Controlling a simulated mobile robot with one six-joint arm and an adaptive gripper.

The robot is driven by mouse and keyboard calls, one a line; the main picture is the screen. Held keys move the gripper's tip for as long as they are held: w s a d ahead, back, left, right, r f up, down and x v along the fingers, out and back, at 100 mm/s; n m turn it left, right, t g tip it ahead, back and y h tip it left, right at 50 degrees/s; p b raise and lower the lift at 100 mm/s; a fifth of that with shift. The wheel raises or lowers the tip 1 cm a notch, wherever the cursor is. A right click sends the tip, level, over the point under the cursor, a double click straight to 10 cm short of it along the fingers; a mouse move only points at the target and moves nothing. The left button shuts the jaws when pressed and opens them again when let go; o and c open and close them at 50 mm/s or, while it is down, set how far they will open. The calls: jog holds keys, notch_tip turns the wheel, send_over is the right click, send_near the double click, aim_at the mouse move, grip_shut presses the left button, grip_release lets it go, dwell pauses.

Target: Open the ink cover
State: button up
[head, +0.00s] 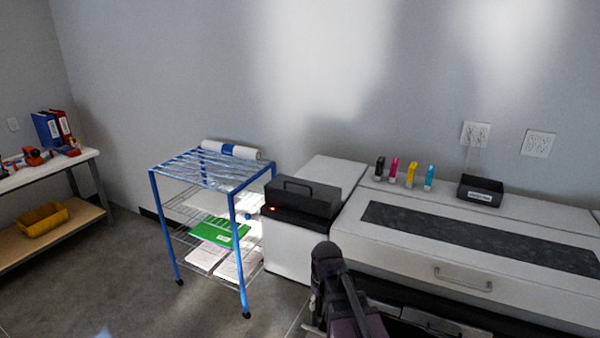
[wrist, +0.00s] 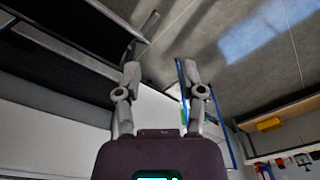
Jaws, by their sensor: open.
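A dark cover with a raised handle (head: 300,198), which looks like the ink cover, sits shut on the left end of the large grey printer (head: 440,240). I cannot make out the fingers there. The cover is not clearly recognisable in the wrist view.
Black, magenta, yellow and cyan ink cartridges (head: 411,175) stand on the printer top beside a small black labelled tray (head: 480,190). A blue wire cart (head: 212,170) stands left of the printer. A workbench (head: 60,170) is at far left. Floor between is clear.

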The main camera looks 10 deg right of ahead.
aim_at(299, 184)
jog(key=w+d+r+n+t+y+p, duration=0.2)
jog(key=w+r+n+p, duration=0.7)
jog(key=w+r+p, duration=1.9)
jog(key=w+d+r+t, duration=0.1)
jog(key=w+r, duration=0.2)
jog(key=w, duration=0.2)
jog(key=shift+w+r+t, duration=0.2)
jog(key=shift+r+t, duration=0.1)
jog(key=shift+t, duration=0.1)
jog(key=shift+f, duration=0.15)
jog(key=b+x, duration=1.2)
jog(key=x, duration=0.1)
jog(key=shift+w+f, duration=0.1)
jog(key=shift+f, duration=0.1)
jog(key=shift+c, duration=0.2)
jog(key=shift+a, duration=0.1)
grip_shut()
